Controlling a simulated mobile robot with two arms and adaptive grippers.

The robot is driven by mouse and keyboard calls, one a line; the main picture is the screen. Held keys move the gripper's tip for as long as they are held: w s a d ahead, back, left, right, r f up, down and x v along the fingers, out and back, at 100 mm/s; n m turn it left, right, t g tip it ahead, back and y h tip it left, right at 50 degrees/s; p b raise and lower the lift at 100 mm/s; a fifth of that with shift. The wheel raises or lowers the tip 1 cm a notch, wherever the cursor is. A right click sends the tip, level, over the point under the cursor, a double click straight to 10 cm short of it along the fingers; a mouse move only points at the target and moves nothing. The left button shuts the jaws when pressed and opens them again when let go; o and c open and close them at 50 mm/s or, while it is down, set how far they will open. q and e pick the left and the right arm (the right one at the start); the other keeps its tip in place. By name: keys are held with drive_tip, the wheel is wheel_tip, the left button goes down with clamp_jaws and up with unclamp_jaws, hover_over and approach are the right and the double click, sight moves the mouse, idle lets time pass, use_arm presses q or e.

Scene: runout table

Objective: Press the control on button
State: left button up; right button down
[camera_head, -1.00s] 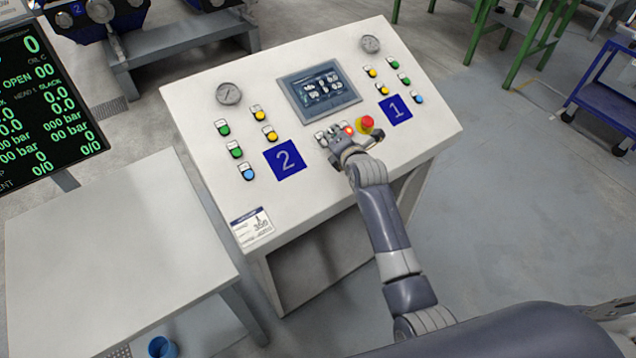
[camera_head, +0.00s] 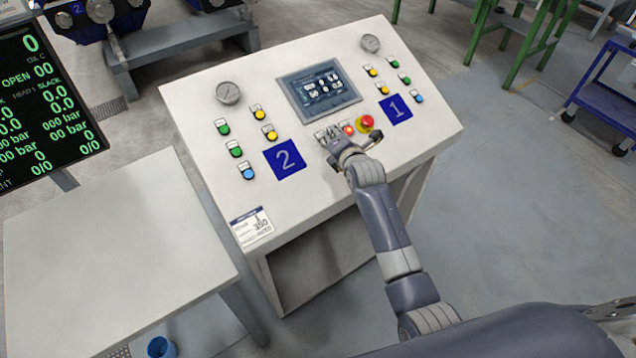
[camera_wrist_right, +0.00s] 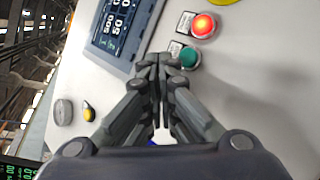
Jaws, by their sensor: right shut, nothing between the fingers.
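The white slanted control console (camera_head: 215,190) carries a row of small controls below its screen. My right gripper (camera_head: 338,142) is over this row in the head view and hides part of it. In the right wrist view its fingertips (camera_wrist_right: 163,62) are together with nothing between them. A green button (camera_wrist_right: 190,57) is just to the right of the fingertips; I cannot tell if they touch it or the panel. A lit red button (camera_wrist_right: 203,25) is above the green one, and it also shows in the head view (camera_head: 349,130). Their labels are too small to read. My left gripper is out of view.
A red mushroom button (camera_head: 366,122) on a yellow base is close to the right gripper. The screen (camera_head: 322,88) is above the row. A grey knob (camera_wrist_right: 63,112) and a yellow-tipped switch (camera_wrist_right: 88,112) are left of the gripper. A white table (camera_head: 110,260) stands left of the console.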

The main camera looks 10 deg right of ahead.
drive_tip(key=shift+w+f+b, duration=0.2)
drive_tip(key=shift+f+b, duration=0.1)
drive_tip(key=shift+f, duration=0.1)
idle(0.3)
drive_tip(key=shift+s+d+r+p, duration=0.1)
drive_tip(key=shift+s+r+p, duration=0.3)
drive_tip(key=shift+r+p, duration=0.65)
drive_tip(key=shift+f, duration=0.2)
drive_tip(key=r+p, duration=0.1)
drive_tip(key=p, duration=0.1)
drive_tip(key=s+r+p, duration=0.1)
drive_tip(key=r+p, duration=0.1)
drive_tip(key=p, duration=0.1)
drive_tip(key=s+r+p, duration=0.1)
drive_tip(key=r+p, duration=0.1)
drive_tip(key=shift+s+d+r+p, duration=0.2)
drive_tip(key=shift+d+p, duration=0.1)
drive_tip(key=shift+d, duration=0.1)
idle(0.5)
